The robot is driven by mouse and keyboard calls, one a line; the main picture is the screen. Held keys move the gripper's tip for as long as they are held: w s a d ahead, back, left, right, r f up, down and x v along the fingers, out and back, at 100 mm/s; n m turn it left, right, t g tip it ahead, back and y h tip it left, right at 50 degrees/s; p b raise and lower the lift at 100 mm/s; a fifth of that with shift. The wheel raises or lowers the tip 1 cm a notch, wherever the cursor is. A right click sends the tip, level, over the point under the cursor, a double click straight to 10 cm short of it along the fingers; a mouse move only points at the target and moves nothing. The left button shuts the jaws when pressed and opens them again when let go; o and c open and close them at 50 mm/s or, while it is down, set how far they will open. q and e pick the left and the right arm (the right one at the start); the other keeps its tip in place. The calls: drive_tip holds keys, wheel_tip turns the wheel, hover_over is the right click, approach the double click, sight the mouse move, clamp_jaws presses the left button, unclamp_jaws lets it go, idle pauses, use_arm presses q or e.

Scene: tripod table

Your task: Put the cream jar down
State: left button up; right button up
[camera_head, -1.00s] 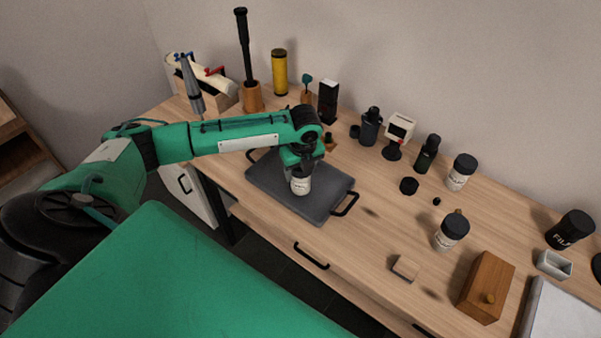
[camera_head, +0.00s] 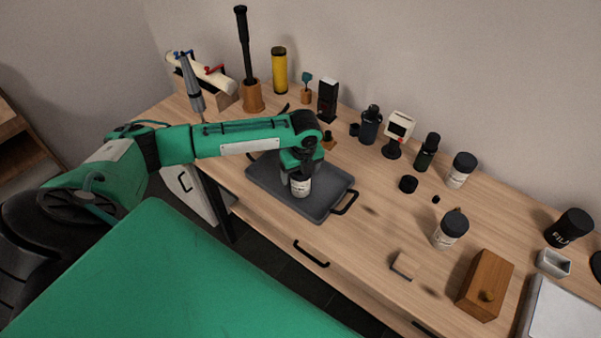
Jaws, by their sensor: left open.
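The cream jar (camera_head: 301,187) is small, with a pale label, and stands upright on the dark grey tray (camera_head: 262,184). The tray has black handles and lies on the wooden table. My left gripper (camera_head: 299,172) is right above the jar, pointing down, with its jaws open. The gripper and wrist hide the jar's top, so I cannot tell whether the fingers still touch it. My right gripper is not in view.
To the right stand a white jar with a dark lid (camera_head: 450,229), another such jar (camera_head: 461,169), a wooden box (camera_head: 485,286) and a small wooden block (camera_head: 405,265). Dark bottles (camera_head: 370,125) stand behind. The tray's right part is clear.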

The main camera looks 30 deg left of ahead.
use_arm(q)
drive_tip(key=r, duration=0.3)
drive_tip(key=r+b, duration=0.1)
drive_tip(key=r, duration=0.3)
drive_tip(key=d+r, duration=0.1)
drive_tip(key=r, duration=0.2)
drive_tip(key=shift+s+r+b, duration=0.25)
drive_tip(key=shift+r+b, duration=0.1)
drive_tip(key=shift+b, duration=0.05)
drive_tip(key=shift+d+r, duration=0.1)
drive_tip(key=shift+r, duration=0.4)
drive_tip(key=shift+s, duration=0.1)
